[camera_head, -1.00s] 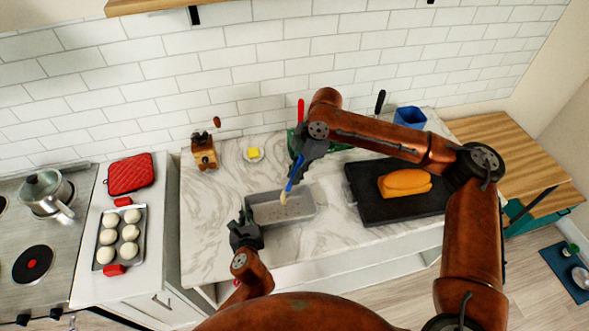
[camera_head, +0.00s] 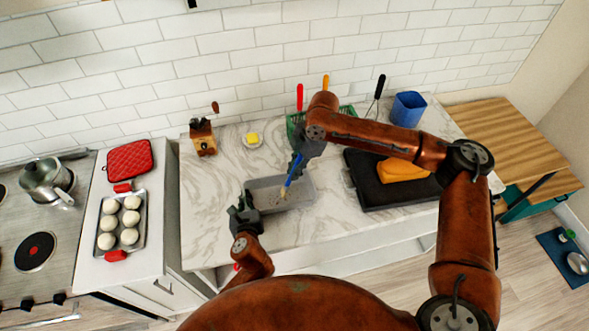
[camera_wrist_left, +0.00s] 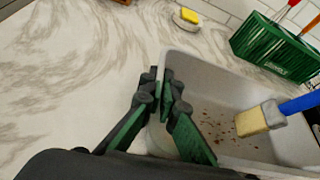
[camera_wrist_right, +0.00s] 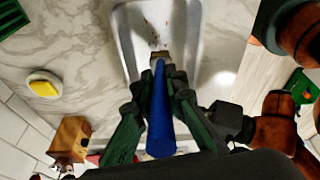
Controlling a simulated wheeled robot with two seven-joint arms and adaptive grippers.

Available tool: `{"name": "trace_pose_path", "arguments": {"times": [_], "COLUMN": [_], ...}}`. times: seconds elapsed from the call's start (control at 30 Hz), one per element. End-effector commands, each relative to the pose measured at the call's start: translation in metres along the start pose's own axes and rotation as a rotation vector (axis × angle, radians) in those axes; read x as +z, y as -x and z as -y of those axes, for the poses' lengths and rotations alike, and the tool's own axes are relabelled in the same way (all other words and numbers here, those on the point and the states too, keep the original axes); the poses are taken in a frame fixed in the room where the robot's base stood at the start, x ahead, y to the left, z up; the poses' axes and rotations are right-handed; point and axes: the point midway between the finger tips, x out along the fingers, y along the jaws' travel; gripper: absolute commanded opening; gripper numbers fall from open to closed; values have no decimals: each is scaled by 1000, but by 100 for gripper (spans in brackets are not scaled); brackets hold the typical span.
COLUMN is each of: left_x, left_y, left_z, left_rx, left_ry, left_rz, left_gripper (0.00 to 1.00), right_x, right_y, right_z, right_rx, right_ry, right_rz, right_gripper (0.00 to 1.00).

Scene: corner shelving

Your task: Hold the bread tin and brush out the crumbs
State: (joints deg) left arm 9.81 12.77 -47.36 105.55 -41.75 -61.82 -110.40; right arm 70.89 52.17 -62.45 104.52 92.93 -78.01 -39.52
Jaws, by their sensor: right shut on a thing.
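The grey bread tin (camera_head: 304,186) sits on the marble counter; brown crumbs (camera_wrist_left: 222,128) lie on its floor in the left wrist view. My left gripper (camera_head: 243,212) is at the tin's left end. Its fingers (camera_wrist_left: 164,85) are close together with the end wall between them. My right gripper (camera_head: 298,165) is shut on the blue handle of the brush (camera_head: 288,184) above the tin. The pale bristles (camera_wrist_left: 258,118) point down into the tin, near the crumbs; whether they touch the floor is unclear. Part of the handle is hidden by my right fingers.
Behind stand a green utensil holder (camera_wrist_left: 275,48), a yellow item on a dish (camera_head: 252,139) and a wooden block (camera_head: 203,138). Counter left of the tin is clear.

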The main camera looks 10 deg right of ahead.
Motion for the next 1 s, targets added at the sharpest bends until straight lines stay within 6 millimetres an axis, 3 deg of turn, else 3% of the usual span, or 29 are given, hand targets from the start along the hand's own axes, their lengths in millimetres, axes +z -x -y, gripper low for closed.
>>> {"name": "trace_pose_path", "arguments": {"times": [1.0], "left_x": [0], "left_y": [0], "left_z": [0], "left_rx": [0], "left_ry": [0], "left_rz": [1], "left_gripper": [0], "right_x": [2], "right_y": [-8], "right_z": [0], "right_rx": [0], "right_ry": [0], "right_rz": [0], "right_gripper": [0]}}
